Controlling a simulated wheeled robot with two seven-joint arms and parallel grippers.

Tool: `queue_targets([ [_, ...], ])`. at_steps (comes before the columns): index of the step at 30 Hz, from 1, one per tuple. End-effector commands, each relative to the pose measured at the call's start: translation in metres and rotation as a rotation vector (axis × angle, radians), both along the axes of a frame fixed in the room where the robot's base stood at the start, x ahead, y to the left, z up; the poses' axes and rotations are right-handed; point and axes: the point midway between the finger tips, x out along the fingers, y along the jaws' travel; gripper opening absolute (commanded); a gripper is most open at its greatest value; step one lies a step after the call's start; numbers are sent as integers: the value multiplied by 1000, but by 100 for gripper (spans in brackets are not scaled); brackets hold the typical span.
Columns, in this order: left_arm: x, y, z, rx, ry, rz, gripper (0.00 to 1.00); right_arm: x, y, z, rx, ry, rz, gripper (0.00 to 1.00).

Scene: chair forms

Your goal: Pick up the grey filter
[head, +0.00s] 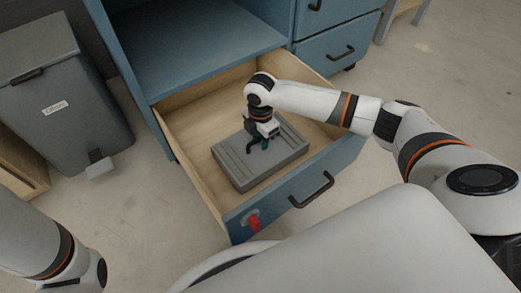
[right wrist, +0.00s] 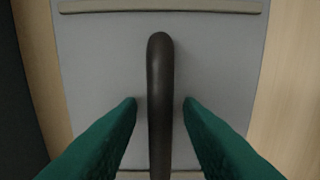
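The grey filter (head: 235,170) is a flat grey block with ridges on top, lying in the open wooden drawer in the head view. In the right wrist view its grey top (right wrist: 100,60) fills the middle, with a dark bar handle (right wrist: 160,80) running up the centre. My right gripper (head: 262,146) points down over the filter. Its green fingertips (right wrist: 160,106) are open, one on each side of the handle, with a small gap on both sides. The gripper hides part of the filter in the head view. My left arm shows at the lower left; its gripper is out of view.
The drawer (head: 185,154) has wooden walls around the filter and a blue front with a black handle (head: 311,190) and a red item (head: 254,222). The blue cabinet (head: 200,50) stands behind. A grey pedal bin (head: 70,110) is at the left. The floor is clear between.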

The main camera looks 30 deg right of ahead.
Motion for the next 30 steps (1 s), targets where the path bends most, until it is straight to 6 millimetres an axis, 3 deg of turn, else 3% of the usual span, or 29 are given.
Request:
queue_targets([
  [1, 0, 0, 0, 0, 0, 0, 20, 0, 0, 0, 0, 0, 0, 33],
  [7, 0, 0, 0, 0, -1, 0, 20, 0, 0, 0, 0, 0, 0, 0],
  [30, 0, 0, 0, 0, -1, 0, 20, 0, 0, 0, 0, 1, 0, 0],
])
